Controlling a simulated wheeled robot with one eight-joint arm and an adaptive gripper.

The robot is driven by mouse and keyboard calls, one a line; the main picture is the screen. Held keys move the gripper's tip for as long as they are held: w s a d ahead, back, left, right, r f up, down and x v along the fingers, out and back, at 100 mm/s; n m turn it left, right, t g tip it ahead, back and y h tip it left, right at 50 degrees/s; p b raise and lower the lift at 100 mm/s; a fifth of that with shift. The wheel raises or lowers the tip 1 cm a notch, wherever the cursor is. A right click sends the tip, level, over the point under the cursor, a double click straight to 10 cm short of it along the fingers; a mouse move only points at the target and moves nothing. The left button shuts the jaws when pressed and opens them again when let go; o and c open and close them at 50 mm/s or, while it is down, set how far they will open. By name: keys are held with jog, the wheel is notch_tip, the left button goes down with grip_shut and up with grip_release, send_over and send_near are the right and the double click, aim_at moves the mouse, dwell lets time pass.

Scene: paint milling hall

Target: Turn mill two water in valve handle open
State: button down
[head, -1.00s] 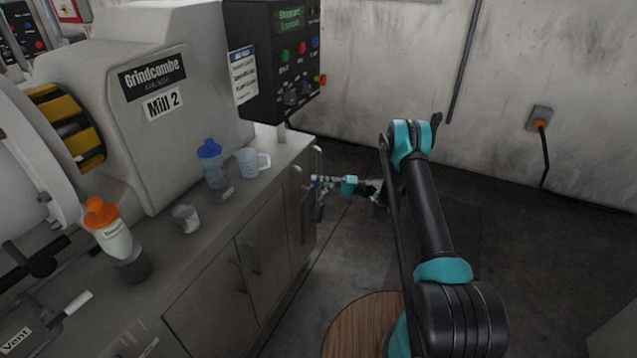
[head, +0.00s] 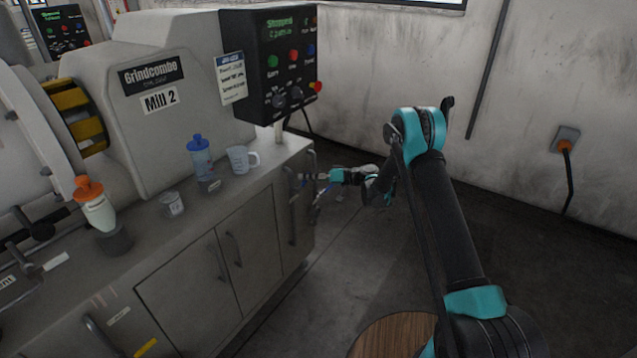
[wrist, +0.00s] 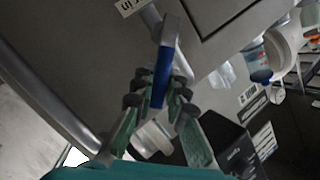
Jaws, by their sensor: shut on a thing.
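The blue valve handle (wrist: 164,72) lies between the fingers of my gripper (wrist: 160,92) in the wrist view. The fingers are shut on it, one on each side, and its upper end sticks out past them. A grey pipe (wrist: 104,146) runs beside it, and a white label (wrist: 130,6) ending in "In" shows at the top edge. In the head view my gripper (head: 316,177) is at the right end of the Mill 2 bench (head: 190,258), low beside its pipes. The valve body is mostly hidden, and I cannot read how far the handle is turned.
A blue-capped bottle (head: 200,160), a clear jug (head: 239,160) and an orange-capped bottle (head: 96,208) stand on the bench top. The floor (head: 350,265) right of the bench is clear.

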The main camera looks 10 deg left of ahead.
jog(key=shift+s+a+r+n+t+h, duration=0.15)
jog(key=shift+s+r+n+t+h, duration=0.2)
jog(key=shift+n, duration=0.45)
jog(key=n, duration=0.1)
jog(key=s+h, duration=0.1)
jog(key=r+n+t, duration=0.1)
jog(key=shift+s+a+n, duration=0.25)
jog(key=shift+s+n, duration=0.05)
jog(key=shift+s, duration=0.05)
jog(key=shift+s+a+n+t+h, duration=0.15)
jog(key=shift+s+n+t+h, duration=0.3)
jog(key=shift+n, duration=0.2)
jog(key=shift+s+a+n+t+h, duration=0.15)
jog(key=shift+s+n+t+h, duration=0.15)
jog(key=shift+s+n, duration=0.25)
jog(key=c, duration=1.5)
grip_release()
jog(key=shift+r, duration=0.1)
jog(key=v, duration=1.2)
